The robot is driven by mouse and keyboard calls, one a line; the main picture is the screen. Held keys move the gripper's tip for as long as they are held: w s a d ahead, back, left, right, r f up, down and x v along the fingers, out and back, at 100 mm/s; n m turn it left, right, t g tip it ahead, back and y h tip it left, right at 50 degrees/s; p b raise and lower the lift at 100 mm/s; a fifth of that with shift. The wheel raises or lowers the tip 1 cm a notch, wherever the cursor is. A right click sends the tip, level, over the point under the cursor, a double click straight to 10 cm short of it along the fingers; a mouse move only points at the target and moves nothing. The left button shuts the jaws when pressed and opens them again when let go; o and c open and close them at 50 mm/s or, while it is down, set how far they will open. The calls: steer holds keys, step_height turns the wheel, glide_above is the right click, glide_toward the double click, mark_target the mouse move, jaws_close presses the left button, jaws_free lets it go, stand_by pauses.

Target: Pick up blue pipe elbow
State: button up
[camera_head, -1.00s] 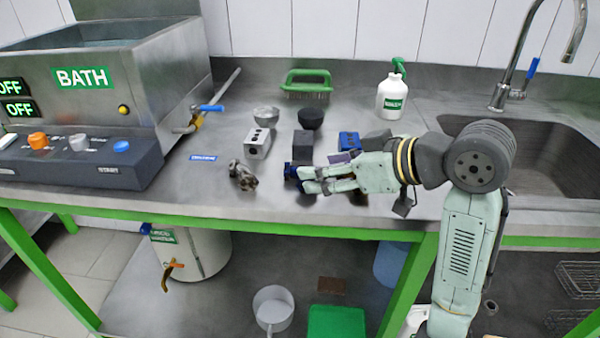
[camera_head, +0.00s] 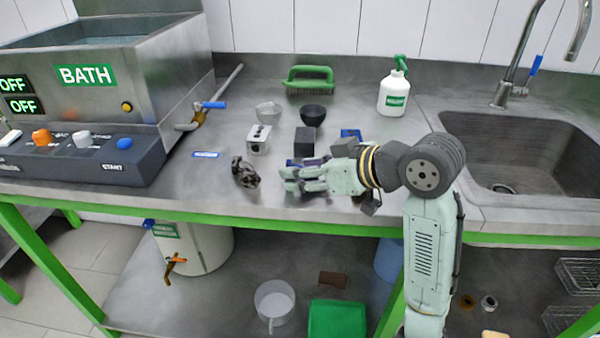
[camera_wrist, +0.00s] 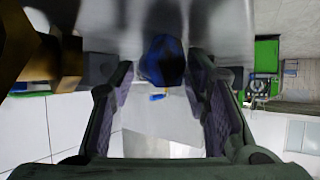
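The blue pipe elbow (camera_wrist: 163,62) shows in the wrist view between my gripper's two fingers, near their tips. My gripper (camera_wrist: 165,85) is open, with a finger on each side of the elbow. A gap shows at the left finger; at the right finger the elbow is very close, and I cannot tell whether it touches. In the head view my gripper (camera_head: 300,180) is low over the bench, pointing left, and its fingers hide nearly all of the elbow.
A dark metallic elbow-like part (camera_head: 245,172) lies just left of my gripper. Two bowls stand further back. The bench front edge is close below; the sink (camera_head: 520,150) is right.

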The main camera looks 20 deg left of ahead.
steer(key=c, duration=0.9)
jaws_close()
steer(key=shift+r, duration=0.1)
